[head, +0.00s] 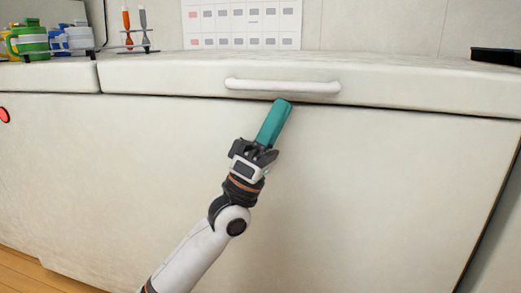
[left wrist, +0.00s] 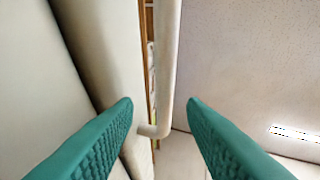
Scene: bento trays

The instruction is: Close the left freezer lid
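A cream freezer lid (head: 430,86) with a white bar handle (head: 283,87) spans the middle of the head view. It lies flat on the freezer body (head: 380,200), with a thin dark seam beneath. My left gripper (head: 276,112) has its teal fingertips just below the handle's right part, pointing up toward it. In the left wrist view the two fingers (left wrist: 160,105) stand apart, with the handle (left wrist: 167,50) ahead, crossing the gap between them. Nothing is held; I cannot tell whether a finger touches the handle or lid. My right gripper is not in view.
A separate cream section (head: 45,78) lies left of the lid. On top at the back left stand a green container (head: 28,41) and a rack (head: 136,47) with upright tools. A black item (head: 497,56) lies at the back right.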

